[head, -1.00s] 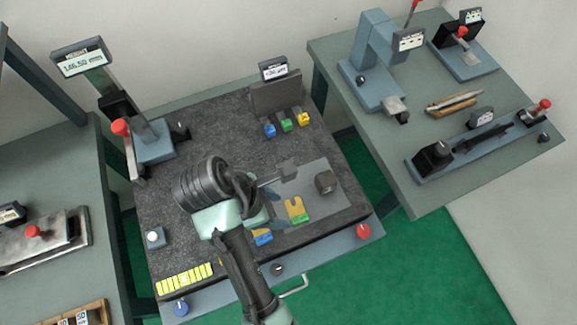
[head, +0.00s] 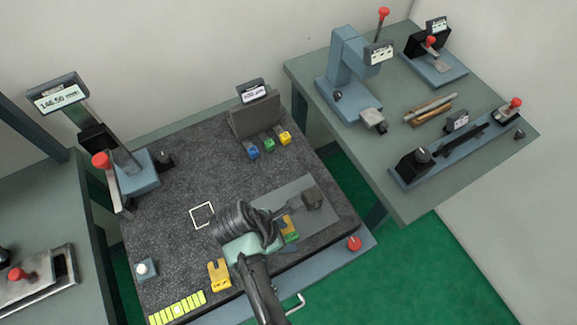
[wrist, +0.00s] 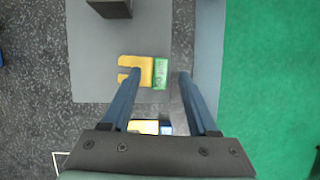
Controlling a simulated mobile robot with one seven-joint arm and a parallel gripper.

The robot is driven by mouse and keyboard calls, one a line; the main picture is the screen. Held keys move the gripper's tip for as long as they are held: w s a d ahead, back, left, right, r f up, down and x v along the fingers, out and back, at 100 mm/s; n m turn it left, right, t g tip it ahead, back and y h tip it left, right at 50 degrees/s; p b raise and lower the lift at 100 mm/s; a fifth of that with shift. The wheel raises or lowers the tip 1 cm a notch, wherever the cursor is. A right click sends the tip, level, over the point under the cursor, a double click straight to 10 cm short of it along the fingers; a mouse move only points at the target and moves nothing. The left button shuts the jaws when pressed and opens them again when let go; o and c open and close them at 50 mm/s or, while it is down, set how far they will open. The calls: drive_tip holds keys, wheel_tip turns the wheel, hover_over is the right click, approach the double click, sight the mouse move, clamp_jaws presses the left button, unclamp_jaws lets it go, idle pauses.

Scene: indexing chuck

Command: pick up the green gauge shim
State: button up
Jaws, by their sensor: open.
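The green gauge shim is a yellow forked plate with a green end. It lies flat on a grey plate in the wrist view (wrist: 160,74) and shows partly behind my wrist in the head view (head: 291,236). My gripper (wrist: 157,82) is open and empty, with its blue fingers reaching toward the shim. In the wrist view the left fingertip overlaps the yellow part's near edge and the right fingertip is just right of the green end. I cannot tell the height gap. A yellow and blue shim (wrist: 150,127) lies between the fingers, nearer my palm.
A yellow shim (head: 218,275) lies near the front left. A dark block (head: 312,199) stands on the grey plate (head: 300,187) beyond the green shim. Blue, green and yellow pieces (head: 268,143) sit by a rear stand. A red knob (head: 354,243) is on the front edge.

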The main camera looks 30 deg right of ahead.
drive_tip(key=shift+d+f, duration=0.25)
drive_tip(key=shift+f, duration=0.35)
clamp_jaws()
